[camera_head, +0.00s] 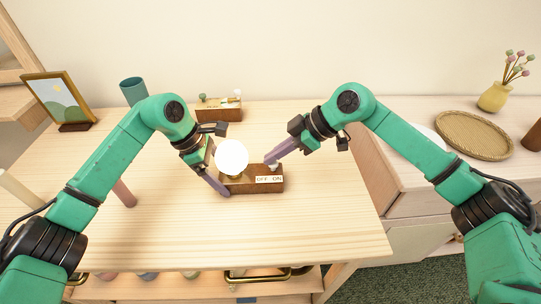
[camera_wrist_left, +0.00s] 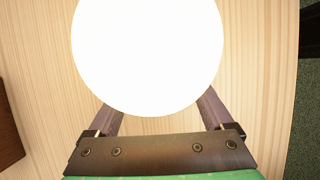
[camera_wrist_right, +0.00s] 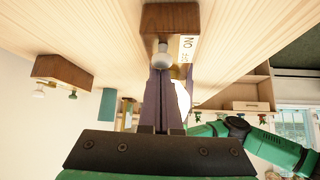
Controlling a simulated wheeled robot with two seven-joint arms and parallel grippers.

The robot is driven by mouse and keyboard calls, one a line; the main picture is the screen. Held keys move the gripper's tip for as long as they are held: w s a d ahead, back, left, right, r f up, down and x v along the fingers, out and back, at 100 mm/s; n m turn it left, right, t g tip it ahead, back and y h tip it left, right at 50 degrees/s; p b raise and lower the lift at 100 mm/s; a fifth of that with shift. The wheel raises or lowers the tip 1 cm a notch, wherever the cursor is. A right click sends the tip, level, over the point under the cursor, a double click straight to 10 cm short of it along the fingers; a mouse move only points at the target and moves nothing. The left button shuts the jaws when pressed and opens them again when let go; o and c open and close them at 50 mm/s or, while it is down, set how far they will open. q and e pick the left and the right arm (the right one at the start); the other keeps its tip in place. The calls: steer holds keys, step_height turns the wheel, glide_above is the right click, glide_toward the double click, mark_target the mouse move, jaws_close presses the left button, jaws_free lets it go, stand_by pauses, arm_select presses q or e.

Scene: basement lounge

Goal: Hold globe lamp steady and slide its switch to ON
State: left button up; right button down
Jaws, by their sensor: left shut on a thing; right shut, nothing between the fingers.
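The globe lamp has a plain white globe (camera_head: 231,155) on a brown wooden base (camera_head: 240,187) with an "OFF ON" label. The globe fills the upper middle of the left wrist view (camera_wrist_left: 147,50). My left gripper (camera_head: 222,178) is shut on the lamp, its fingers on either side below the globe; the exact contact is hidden. My right gripper (camera_head: 271,161) is shut and empty, tips at the pale switch knob (camera_wrist_right: 162,50) on the base's top. The knob appears near the ON end; I cannot tell whether the tips touch it.
A second wooden block (camera_head: 220,113) with small knobs stands behind the lamp. A teal cup (camera_head: 133,90) and a framed picture (camera_head: 57,98) are at the back left. A wicker tray (camera_head: 474,136) and yellow vase (camera_head: 494,97) are on the right cabinet. The table front is clear.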

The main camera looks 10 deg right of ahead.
steer(key=v, duration=0.9)
steer(key=shift+d, duration=0.15)
arm_select(q)
steer(key=o, duration=1.5)
steer(key=shift+r, duration=0.1)
